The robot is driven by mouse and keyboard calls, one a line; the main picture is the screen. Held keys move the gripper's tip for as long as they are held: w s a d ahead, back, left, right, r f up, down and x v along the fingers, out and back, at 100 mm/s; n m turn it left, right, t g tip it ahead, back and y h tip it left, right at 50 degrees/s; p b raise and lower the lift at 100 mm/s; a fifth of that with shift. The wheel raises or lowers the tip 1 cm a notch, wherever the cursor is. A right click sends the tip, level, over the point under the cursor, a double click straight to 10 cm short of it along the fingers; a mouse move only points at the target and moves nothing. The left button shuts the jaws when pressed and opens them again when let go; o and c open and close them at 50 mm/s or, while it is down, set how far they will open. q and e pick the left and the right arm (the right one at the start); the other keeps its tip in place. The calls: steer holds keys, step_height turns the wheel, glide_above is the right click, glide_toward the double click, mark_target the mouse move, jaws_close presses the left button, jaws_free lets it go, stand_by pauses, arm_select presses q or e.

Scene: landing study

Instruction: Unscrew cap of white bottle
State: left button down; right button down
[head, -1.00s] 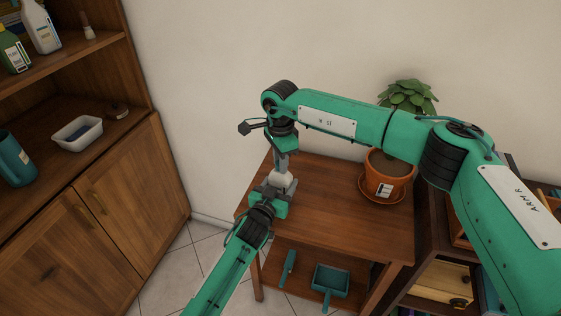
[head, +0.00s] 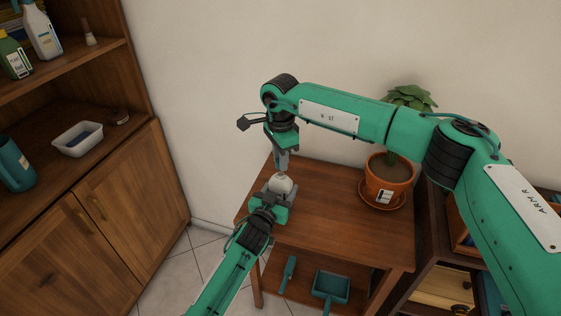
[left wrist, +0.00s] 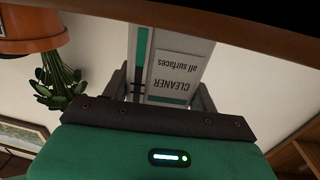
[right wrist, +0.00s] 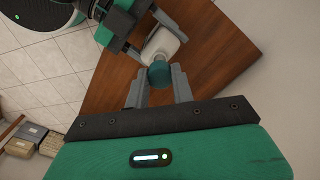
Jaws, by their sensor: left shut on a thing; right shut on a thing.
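The white bottle (head: 283,184) stands over the near-left part of the wooden table, its label reading "CLEANER all surfaces" in the left wrist view (left wrist: 178,72). My left gripper (head: 273,192) is shut around the bottle's body. My right gripper (head: 281,166) points down from above the bottle. It is shut on the teal cap (right wrist: 160,74), which sits between its fingertips in the right wrist view. There the cap overlaps the bottle's top (right wrist: 160,43), and I cannot tell whether they touch. The bottle's underside is hidden.
A potted plant (head: 388,182) stands on the table (head: 325,205) to the right, below my right arm. A teal dustpan (head: 330,286) and a small teal tool (head: 289,270) lie on the lower shelf. A wooden cabinet (head: 100,210) stands at left.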

step_height(320, 180, up, 3)
steer(key=shift+f, duration=0.15)
arm_select(q)
steer(key=shift+c, duration=1.6)
jaws_free()
